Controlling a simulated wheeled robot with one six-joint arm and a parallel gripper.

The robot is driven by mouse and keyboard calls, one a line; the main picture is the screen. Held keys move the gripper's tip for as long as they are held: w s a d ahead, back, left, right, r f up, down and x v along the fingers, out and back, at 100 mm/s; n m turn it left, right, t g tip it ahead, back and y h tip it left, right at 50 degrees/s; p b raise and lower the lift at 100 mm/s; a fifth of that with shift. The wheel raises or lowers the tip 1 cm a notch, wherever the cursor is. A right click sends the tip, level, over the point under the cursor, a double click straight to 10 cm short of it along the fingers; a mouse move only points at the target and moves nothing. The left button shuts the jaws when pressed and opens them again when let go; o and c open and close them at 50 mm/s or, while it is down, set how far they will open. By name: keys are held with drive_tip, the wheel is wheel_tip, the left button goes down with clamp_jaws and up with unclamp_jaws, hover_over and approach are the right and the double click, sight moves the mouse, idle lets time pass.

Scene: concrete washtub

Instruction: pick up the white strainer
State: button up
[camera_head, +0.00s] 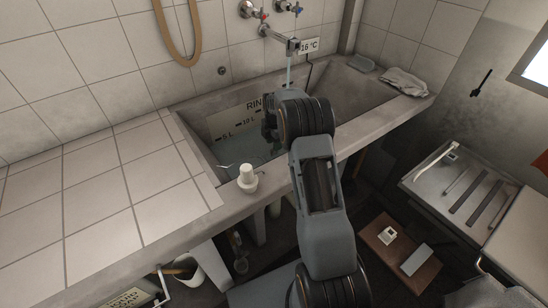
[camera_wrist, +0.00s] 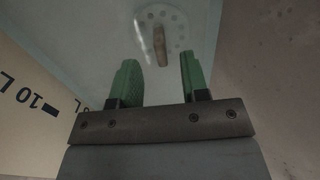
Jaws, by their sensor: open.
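The white strainer (camera_wrist: 177,22) is a pale round disc with a ring of holes, at the top of the wrist view. A brownish upright piece (camera_wrist: 160,45) stands at its middle. My gripper (camera_wrist: 160,77) has two green fingers, spread apart with nothing between them. The strainer lies beyond the fingertips, apart from them, in line with the gap. In the head view, my gripper (camera_head: 268,133) is down inside the concrete tub, partly hidden by my arm. The strainer cannot be made out there.
The tub wall (camera_wrist: 275,90) is close on the right in the wrist view, and a level-marked board (camera_wrist: 32,105) is on the left. A tap (camera_head: 278,36) hangs over the tub. A white bottle-like item (camera_head: 247,181) stands on the front rim. A cloth (camera_head: 404,82) lies at the right rim.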

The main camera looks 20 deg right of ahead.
sight(274, 155)
wheel_tip(274, 155, down, 4)
drive_tip(key=shift+r+b, duration=0.1)
drive_tip(key=shift+b, duration=0.3)
drive_tip(key=shift+s, duration=0.1)
clamp_jaws()
